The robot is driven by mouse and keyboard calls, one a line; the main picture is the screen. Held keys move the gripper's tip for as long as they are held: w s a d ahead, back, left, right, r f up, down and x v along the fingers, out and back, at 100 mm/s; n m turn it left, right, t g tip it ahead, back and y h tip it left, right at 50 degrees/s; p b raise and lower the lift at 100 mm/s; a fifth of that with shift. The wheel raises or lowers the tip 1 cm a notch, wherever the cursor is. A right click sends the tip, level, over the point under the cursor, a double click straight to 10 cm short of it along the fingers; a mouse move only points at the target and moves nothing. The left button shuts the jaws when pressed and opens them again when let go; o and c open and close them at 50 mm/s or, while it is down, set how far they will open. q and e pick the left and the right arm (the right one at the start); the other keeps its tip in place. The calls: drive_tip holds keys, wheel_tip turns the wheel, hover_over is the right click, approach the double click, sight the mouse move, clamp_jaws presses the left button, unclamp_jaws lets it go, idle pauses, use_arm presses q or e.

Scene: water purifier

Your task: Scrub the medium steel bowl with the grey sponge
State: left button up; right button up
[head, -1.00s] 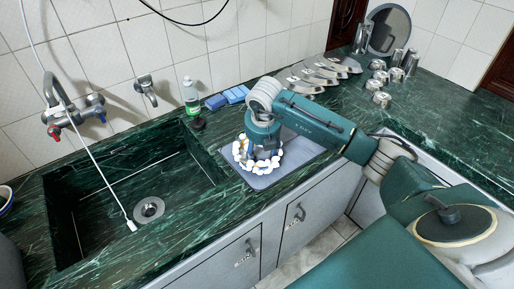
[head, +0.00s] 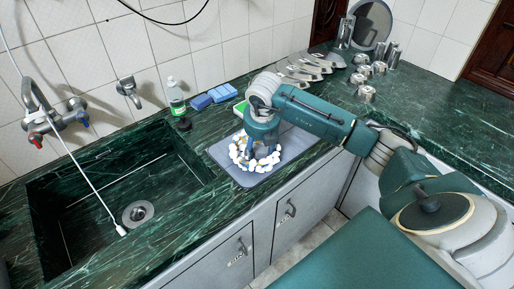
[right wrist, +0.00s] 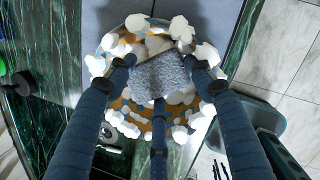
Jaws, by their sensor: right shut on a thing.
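My right gripper (head: 262,152) points down over the bowl on the grey mat (head: 228,166). In the right wrist view its fingers are shut on the grey sponge (right wrist: 162,72), at the bowl. The bowl (right wrist: 132,118) shows as a round shape with brownish-orange patches. White foam lumps (head: 240,157) ring it, and the fingers and sponge hide much of its inside. In the head view the sponge is hidden behind the gripper. My left gripper is not in view.
The deep green sink (head: 100,200) lies to the left, with a tap (head: 50,115) above it. A soap bottle (head: 175,96) and blue sponges (head: 212,96) stand near the wall. Steel cups (head: 366,93) and bowls stand at the back right.

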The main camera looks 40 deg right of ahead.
sight(245, 140)
drive_tip(key=shift+w+d+b, duration=0.25)
drive_tip(key=shift+w+d, duration=0.05)
drive_tip(key=shift+d, duration=0.25)
drive_tip(key=shift+w+d+b, duration=0.2)
drive_tip(key=shift+w+d, duration=0.05)
drive_tip(key=shift+d, duration=0.3)
drive_tip(key=shift+w+d+b, duration=0.2)
drive_tip(key=shift+w+b, duration=0.1)
drive_tip(key=shift+w, duration=0.35)
drive_tip(key=shift+w+d+b, duration=0.2)
drive_tip(key=shift+w+b, duration=0.05)
drive_tip(key=shift+w, duration=0.4)
drive_tip(key=shift+w+a, duration=0.35)
drive_tip(key=shift+w, duration=0.3)
drive_tip(key=shift+w+a, duration=0.3)
drive_tip(key=shift+w, duration=0.3)
drive_tip(key=shift+w+a, duration=0.2)
drive_tip(key=shift+a, duration=0.45)
drive_tip(key=shift+w+a, duration=0.2)
drive_tip(key=shift+a, duration=0.4)
drive_tip(key=shift+s+a, duration=0.1)
drive_tip(key=shift+a, duration=0.05)
drive_tip(key=shift+s+a+f, duration=0.1)
drive_tip(key=shift+s+a, duration=0.2)
drive_tip(key=shift+a, duration=0.25)
drive_tip(key=shift+s+a, duration=0.3)
drive_tip(key=shift+a, duration=0.2)
